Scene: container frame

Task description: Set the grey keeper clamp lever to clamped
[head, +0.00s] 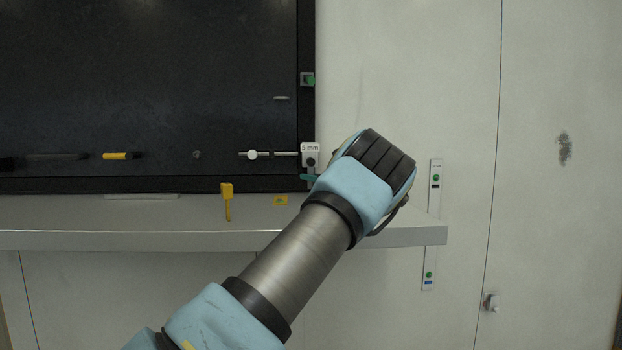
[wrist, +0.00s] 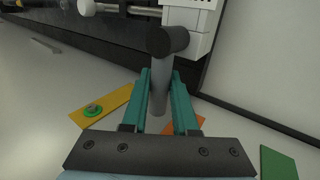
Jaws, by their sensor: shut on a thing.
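The grey keeper clamp lever (wrist: 159,98) hangs from a dark round pivot (wrist: 168,40) on the white clamp block (wrist: 190,20) in the wrist view. My gripper (wrist: 161,88) has its two teal fingers on either side of the lever, shut on it. In the head view the white block (head: 310,148), labelled 5 mm, sits at the lower right corner of the black panel. A teal fingertip of my gripper (head: 308,177) shows just below it. My own wrist hides most of the gripper, and the lever is hard to make out there.
A white-knobbed rod (head: 252,154) runs left from the block. A grey ledge (head: 380,236) lies below, with a yellow tag (head: 227,195) and a small yellow plate (head: 280,200). Indicator strips (head: 436,178) are on the wall at right. The wall farther right is mostly bare.

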